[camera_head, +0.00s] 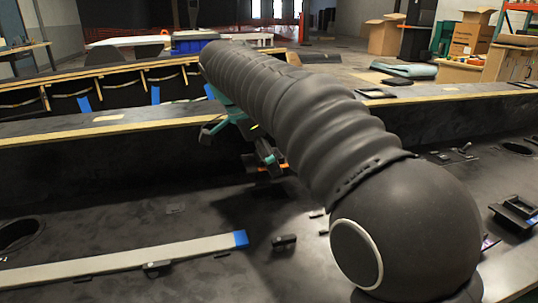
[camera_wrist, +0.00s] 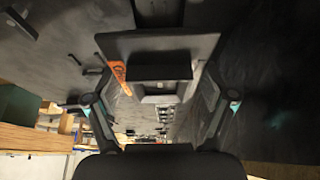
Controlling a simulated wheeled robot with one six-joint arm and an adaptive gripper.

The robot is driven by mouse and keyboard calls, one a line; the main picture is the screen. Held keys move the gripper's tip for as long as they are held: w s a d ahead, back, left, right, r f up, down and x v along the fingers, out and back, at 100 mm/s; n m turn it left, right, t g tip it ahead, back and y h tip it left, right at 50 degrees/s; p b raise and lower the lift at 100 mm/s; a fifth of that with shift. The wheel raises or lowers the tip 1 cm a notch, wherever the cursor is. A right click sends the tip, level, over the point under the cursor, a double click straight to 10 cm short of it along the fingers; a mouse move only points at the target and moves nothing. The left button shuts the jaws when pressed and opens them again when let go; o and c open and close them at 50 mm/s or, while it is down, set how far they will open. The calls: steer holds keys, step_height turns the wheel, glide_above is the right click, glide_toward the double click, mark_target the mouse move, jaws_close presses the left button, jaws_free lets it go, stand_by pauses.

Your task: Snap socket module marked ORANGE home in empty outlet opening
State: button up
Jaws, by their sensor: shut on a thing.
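My gripper (camera_wrist: 160,88) is shut on a dark socket module (camera_wrist: 160,66) in the wrist view. The module has a wide flat plate and a raised block. An orange mark (camera_wrist: 118,72) shows at its left side, beside the left finger. In the head view my gripper (camera_head: 264,160) hangs in front of the console's raised ledge, partly behind my arm, with small orange spots near it. The module's outline is hard to make out there. I cannot tell which place on the console is the empty outlet opening; my arm covers part of the panel.
The dark console panel (camera_head: 120,215) carries a pale strip with a blue end (camera_head: 140,259), a small black block (camera_head: 284,242) and a black frame-like fitting (camera_head: 515,211) at right. Round holes lie at far left (camera_head: 18,234) and right (camera_head: 515,148). A raised ledge (camera_head: 110,127) runs behind.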

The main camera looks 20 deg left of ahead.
steer(key=shift+f, duration=0.7)
step_height(320, 180, down, 4)
steer(key=b, duration=0.4)
steer(key=shift+f, duration=0.2)
steer(key=shift+f+b, duration=0.4)
steer(key=shift+f, duration=0.35)
stand_by(1.7)
steer(key=o, duration=1.1)
steer(key=shift+v, duration=3.8)
